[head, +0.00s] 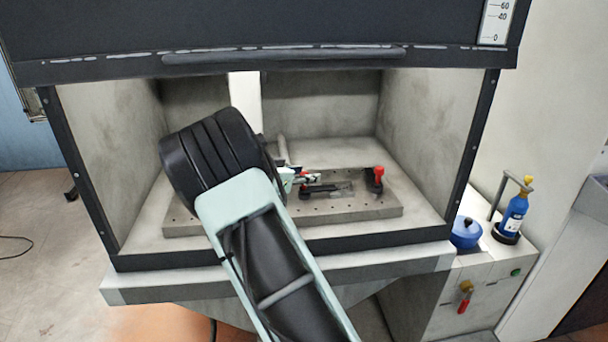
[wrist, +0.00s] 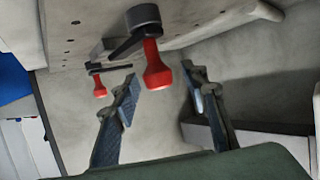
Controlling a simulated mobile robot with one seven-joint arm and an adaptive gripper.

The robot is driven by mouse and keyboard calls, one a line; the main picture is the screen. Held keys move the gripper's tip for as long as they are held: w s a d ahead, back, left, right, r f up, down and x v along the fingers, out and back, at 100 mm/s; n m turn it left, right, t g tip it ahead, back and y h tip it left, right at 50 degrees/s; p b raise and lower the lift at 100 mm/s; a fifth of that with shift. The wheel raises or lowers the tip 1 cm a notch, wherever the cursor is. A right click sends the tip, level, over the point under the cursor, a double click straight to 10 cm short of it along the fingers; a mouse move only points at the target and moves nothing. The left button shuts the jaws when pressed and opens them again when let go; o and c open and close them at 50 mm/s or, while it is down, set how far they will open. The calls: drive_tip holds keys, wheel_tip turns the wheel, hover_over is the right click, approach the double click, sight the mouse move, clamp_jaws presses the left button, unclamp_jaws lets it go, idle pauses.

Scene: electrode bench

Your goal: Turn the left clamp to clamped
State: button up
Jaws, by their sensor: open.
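The left clamp's red handle (wrist: 157,68) shows large in the wrist view, hanging from a round dark hub (wrist: 143,16) with a dark bar. My gripper (wrist: 163,88) is open, with one finger on each side of the handle's end in the picture; I see no clear contact. The right clamp (wrist: 99,86), also red-handled, is farther off to the left in that view. In the head view the right clamp (head: 377,176) stands at the plate's right side. There the left clamp is mostly hidden by my wrist, with a little red (head: 304,172) showing.
The clamps are on a grey drilled plate (head: 375,212) inside a hood with side walls. A dark sash (head: 280,57) hangs low above the opening. A blue pot (head: 465,233) and a blue bottle (head: 514,214) stand on the right-hand bench outside.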

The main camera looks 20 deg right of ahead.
drive_tip(key=v, duration=1.2)
drive_tip(key=shift+r, duration=0.1)
